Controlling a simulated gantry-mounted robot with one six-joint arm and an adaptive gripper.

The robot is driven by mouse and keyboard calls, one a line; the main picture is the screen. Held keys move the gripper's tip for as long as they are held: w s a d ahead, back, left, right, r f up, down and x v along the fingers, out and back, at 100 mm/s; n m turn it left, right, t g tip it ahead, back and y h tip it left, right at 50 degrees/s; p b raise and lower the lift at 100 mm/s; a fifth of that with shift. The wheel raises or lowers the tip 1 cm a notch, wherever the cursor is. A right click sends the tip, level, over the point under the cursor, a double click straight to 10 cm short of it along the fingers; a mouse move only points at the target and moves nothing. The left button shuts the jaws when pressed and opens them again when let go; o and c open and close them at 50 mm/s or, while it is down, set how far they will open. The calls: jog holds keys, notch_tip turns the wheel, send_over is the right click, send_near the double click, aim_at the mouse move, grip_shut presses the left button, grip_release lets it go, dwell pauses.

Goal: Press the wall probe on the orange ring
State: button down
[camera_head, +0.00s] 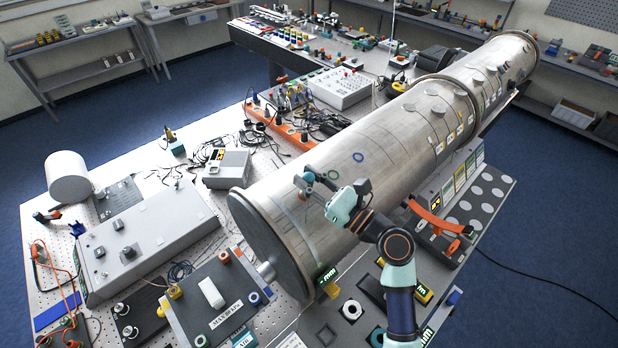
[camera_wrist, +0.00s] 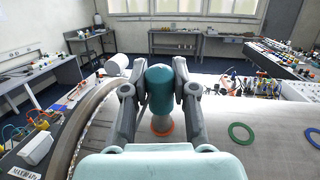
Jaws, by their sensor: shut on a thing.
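The wall probe (camera_wrist: 161,88) has a teal rounded top and a paler lower part. My gripper (camera_head: 306,186) is shut on it, with one finger on each side in the wrist view, above the large metal pipe (camera_head: 400,135). The orange ring (camera_wrist: 162,130) shows around the foot of the probe in the wrist view, mostly covered by it. I cannot tell whether the probe touches the pipe there. In the head view the gripper hides most of the probe and ring. A green ring (camera_wrist: 240,133) and a blue ring (camera_wrist: 312,138) lie along the pipe to the right.
The pipe's flanged end (camera_head: 265,245) is close to the left of my gripper in the wrist view. A grey control box (camera_head: 145,240) and a small meter (camera_head: 227,168) stand on the table beside the pipe. The pipe surface around the green and blue rings is clear.

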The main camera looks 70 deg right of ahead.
jog(key=shift+f, duration=0.4)
dwell(0.5)
jog(key=shift+r+p, duration=0.1)
jog(key=shift+p, duration=0.2)
jog(key=r+p, duration=0.3)
jog(key=shift+s+a+r, duration=0.1)
jog(key=shift+s+r, duration=0.15)
jog(key=shift+s+a+r+p, duration=0.1)
jog(key=shift+s+r+p, duration=0.1)
jog(key=shift+r, duration=0.45)
jog(key=shift+s+r+p, duration=0.1)
jog(key=shift+r+p, duration=0.1)
jog(key=shift+r, duration=0.45)
